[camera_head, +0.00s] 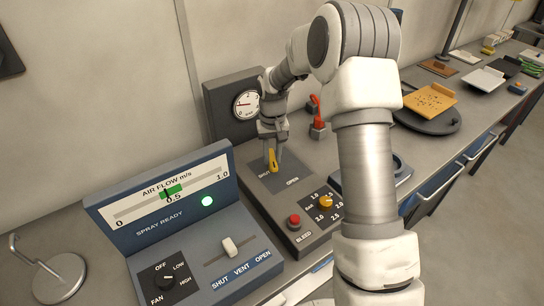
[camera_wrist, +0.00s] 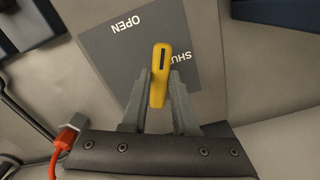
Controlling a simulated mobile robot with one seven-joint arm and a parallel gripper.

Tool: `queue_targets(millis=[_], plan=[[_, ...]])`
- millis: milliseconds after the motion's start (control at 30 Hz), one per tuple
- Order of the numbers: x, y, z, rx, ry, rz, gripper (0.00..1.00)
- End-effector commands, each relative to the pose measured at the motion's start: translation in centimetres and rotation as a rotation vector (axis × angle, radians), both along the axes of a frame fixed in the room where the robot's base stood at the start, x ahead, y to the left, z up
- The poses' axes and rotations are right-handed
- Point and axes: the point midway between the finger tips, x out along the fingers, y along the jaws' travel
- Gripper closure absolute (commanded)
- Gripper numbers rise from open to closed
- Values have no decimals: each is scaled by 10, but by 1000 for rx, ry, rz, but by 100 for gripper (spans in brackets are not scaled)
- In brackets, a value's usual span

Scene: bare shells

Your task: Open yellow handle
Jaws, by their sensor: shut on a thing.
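The yellow handle (camera_head: 272,159) stands on a dark plate marked SHUT and OPEN, on the top of a grey control box. It points toward the SHUT side. In the wrist view the yellow handle (camera_wrist: 160,72) lies between the two grey fingers, beside the SHUT lettering. My gripper (camera_head: 273,163) is shut on the handle from above; its fingers also show in the wrist view (camera_wrist: 158,90). The OPEN lettering (camera_wrist: 126,24) is clear of the handle. The handle's base is partly hidden by the fingers.
A blue air flow panel (camera_head: 165,196) with a slider and fan knob stands at left. The grey box has a red bleed button (camera_head: 294,222), a yellow bar knob (camera_head: 326,201) and a gauge (camera_head: 247,104). A red lever (camera_head: 317,118) stands behind. Trays (camera_head: 430,103) lie farther right.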

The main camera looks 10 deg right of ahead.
Motion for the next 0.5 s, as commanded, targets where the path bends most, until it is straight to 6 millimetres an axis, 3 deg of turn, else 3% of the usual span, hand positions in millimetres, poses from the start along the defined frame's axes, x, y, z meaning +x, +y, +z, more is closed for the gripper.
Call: queue_targets(millis=[500], plan=[[1,-2,1,0,-3,362,100]])
